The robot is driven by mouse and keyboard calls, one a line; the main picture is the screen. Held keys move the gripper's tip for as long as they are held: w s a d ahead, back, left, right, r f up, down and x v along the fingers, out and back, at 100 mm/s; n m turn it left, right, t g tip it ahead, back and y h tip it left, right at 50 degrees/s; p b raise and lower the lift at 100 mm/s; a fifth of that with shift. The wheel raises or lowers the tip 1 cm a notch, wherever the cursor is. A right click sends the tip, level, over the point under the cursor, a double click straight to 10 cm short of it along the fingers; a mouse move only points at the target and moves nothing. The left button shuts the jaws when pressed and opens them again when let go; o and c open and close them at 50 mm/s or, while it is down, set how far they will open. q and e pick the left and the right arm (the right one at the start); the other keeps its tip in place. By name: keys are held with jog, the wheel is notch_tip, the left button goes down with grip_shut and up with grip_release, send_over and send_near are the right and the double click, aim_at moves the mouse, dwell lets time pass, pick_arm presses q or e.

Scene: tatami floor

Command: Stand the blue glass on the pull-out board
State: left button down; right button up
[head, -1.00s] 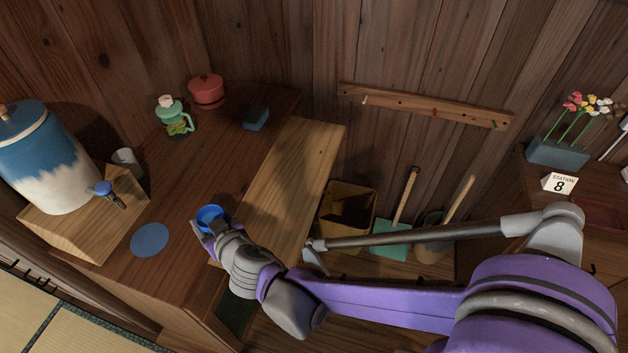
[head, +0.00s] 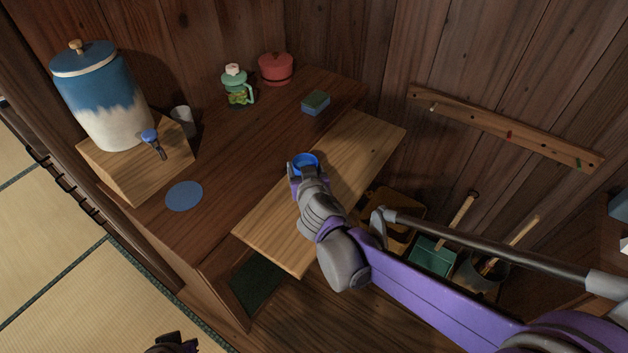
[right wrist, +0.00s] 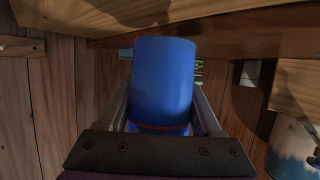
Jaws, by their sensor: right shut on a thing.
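The blue glass (head: 305,161) is held by my right gripper (head: 306,176), whose fingers are shut on its sides. In the head view it shows over the left edge of the pale pull-out board (head: 268,228), beside the dark counter. In the right wrist view, which looks upside down, the blue glass (right wrist: 163,82) fills the middle between the fingers. Its base is close to the wood, and I cannot tell whether it touches. A dark purple part at the bottom edge, likely my left gripper (head: 172,343), is mostly cut off.
On the counter are a blue disc (head: 184,196), a sponge (head: 316,104), a green jug (head: 238,92) and a red pot (head: 275,70). A blue-white dispenser (head: 103,105) stands on a block beside a grey cup (head: 183,120). The board is bare at both ends.

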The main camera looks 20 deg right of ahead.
jog(key=shift+f+b, duration=0.8)
jog(key=shift+f, duration=2)
jog(key=shift+f, duration=0.15)
jog(key=o, duration=1.5)
